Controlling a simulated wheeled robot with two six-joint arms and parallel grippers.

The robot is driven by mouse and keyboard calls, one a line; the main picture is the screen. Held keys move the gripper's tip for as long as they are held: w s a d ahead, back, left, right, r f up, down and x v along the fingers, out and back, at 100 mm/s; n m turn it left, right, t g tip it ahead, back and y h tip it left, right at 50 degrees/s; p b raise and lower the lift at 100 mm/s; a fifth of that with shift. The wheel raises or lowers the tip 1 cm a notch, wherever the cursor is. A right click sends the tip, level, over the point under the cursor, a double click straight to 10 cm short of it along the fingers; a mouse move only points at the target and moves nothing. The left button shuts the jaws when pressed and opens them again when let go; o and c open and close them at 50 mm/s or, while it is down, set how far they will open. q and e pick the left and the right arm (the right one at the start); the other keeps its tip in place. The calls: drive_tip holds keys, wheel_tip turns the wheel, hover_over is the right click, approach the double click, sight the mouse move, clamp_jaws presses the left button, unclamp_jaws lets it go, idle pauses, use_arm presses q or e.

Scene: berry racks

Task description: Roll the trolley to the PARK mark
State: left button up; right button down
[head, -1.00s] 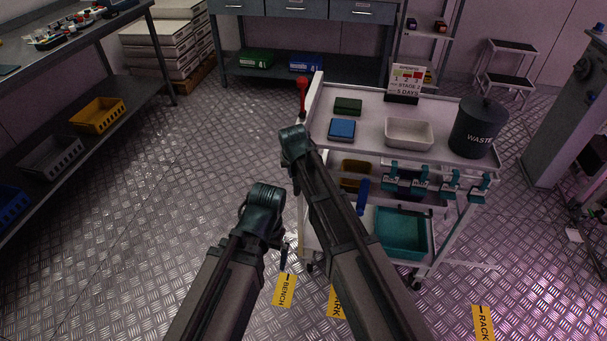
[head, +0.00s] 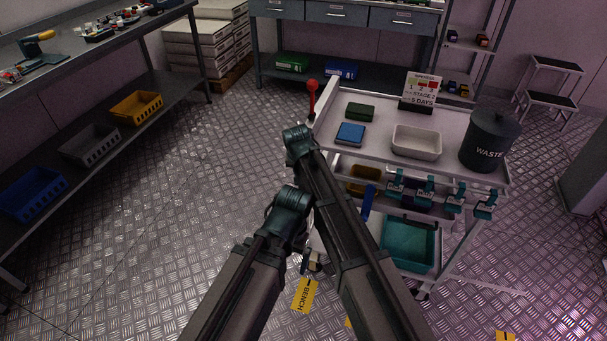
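The white trolley (head: 335,103) stands right of centre, with a red-knobbed lever (head: 312,88) at its left end. A yellow BENCH mark (head: 304,295) lies on the floor near the trolley's lower left. A small yellow patch (head: 348,322) between my arms is what shows of the mark that read "ARK" earlier; my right arm covers the rest. Both my arms reach to the trolley's left end, with their raised joints in front of it. Both grippers are hidden behind my arm links, so I cannot tell whether they touch the trolley.
The trolley carries a waste bin (head: 490,141), a white tray (head: 417,142), a stage sign (head: 422,88) and a lower teal bin (head: 410,245). A shelf bench with a yellow crate (head: 136,107) stands left. A step stool (head: 549,85) stands back right. The left floor is clear.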

drive_tip(key=c, duration=0.7)
unclamp_jaws()
drive_tip(key=shift+r, duration=0.1)
